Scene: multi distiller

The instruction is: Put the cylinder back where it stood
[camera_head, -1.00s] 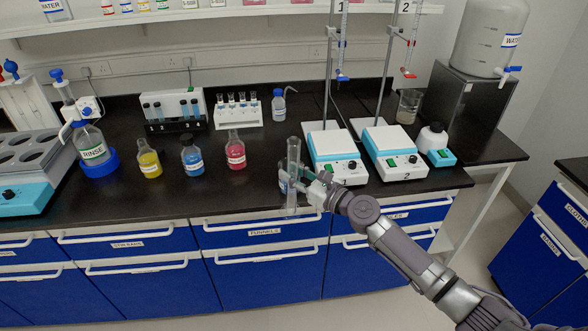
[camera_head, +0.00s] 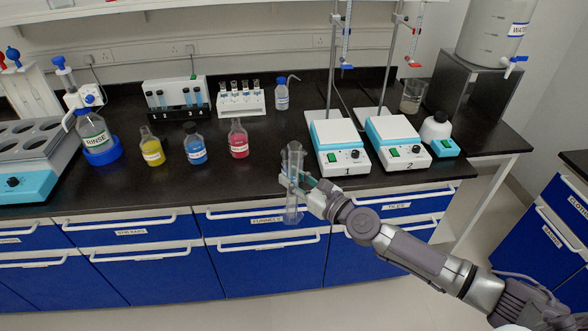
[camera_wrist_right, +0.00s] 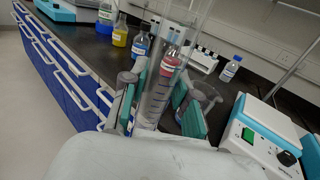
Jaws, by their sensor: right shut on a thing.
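The cylinder (camera_head: 294,160) is a tall clear glass tube, held roughly upright at the bench's front edge, in front of the red bottle and hotplate 1. Its lower part shows against the blue drawer fronts. My right gripper (camera_head: 300,184) is shut on its middle. In the right wrist view the cylinder (camera_wrist_right: 158,92) stands between the two teal-padded fingers of the right gripper (camera_wrist_right: 163,98). It looks empty, and its foot is hidden there. My left gripper is not in view.
Hotplate 1 (camera_head: 340,158) and hotplate 2 (camera_head: 398,150) stand to the right. Red (camera_head: 238,142), blue (camera_head: 195,150) and yellow (camera_head: 152,152) bottles stand to the left. A tube rack (camera_head: 241,103) stands behind.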

